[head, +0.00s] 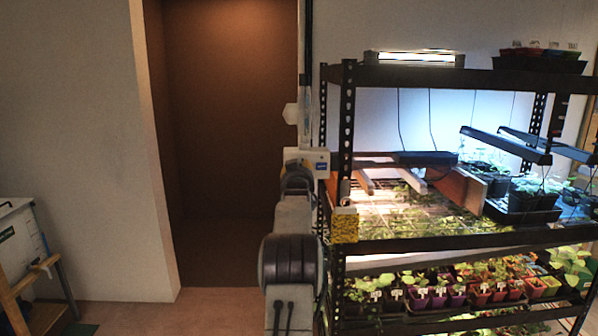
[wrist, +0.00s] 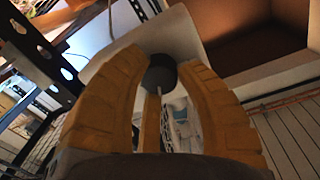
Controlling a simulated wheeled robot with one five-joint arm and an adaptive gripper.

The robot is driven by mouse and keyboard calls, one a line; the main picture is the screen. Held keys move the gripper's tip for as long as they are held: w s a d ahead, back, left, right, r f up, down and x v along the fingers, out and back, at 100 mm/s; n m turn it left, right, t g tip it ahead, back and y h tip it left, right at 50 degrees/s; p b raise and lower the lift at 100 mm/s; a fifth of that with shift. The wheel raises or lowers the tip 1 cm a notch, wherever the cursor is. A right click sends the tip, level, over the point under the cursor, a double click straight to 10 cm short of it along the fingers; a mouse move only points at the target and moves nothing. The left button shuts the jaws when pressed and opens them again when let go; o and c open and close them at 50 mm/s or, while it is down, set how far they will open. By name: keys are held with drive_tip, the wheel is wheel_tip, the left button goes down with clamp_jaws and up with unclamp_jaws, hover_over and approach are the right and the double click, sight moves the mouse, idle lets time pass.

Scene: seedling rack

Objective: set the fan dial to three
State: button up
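The fan dial (wrist: 160,74) is a dark round knob in the wrist view, with a light mark at its lower edge. It lies between the two yellow fingers of my gripper (wrist: 163,62). The fingertips flank the dial closely and appear to touch both sides. In the head view the white control box (head: 321,162) with a blue label is on the wall beside the rack. My gripper (head: 296,161) is in front of its left part there, and my arm hides the dial. The numbers around the dial are not readable.
The black seedling rack (head: 347,120) stands right of the box, close to my arm. A yellow card (head: 344,226) hangs at its front post. A brown recess (head: 230,120) lies left, with open floor before it. A white bin (head: 18,235) stands far left.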

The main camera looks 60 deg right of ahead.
drive_tip(key=shift+r, duration=0.25)
clamp_jaws()
drive_tip(key=shift+r+m+b, duration=0.15)
drive_tip(key=shift+m+b, duration=0.55)
drive_tip(key=shift+b, duration=0.55)
drive_tip(key=shift+r, duration=0.1)
drive_tip(key=shift+o, duration=1.1)
unclamp_jaws()
drive_tip(key=o, duration=0.4)
drive_tip(key=shift+f, duration=0.2)
drive_tip(key=shift+o, duration=0.2)
drive_tip(key=shift+f, duration=0.1)
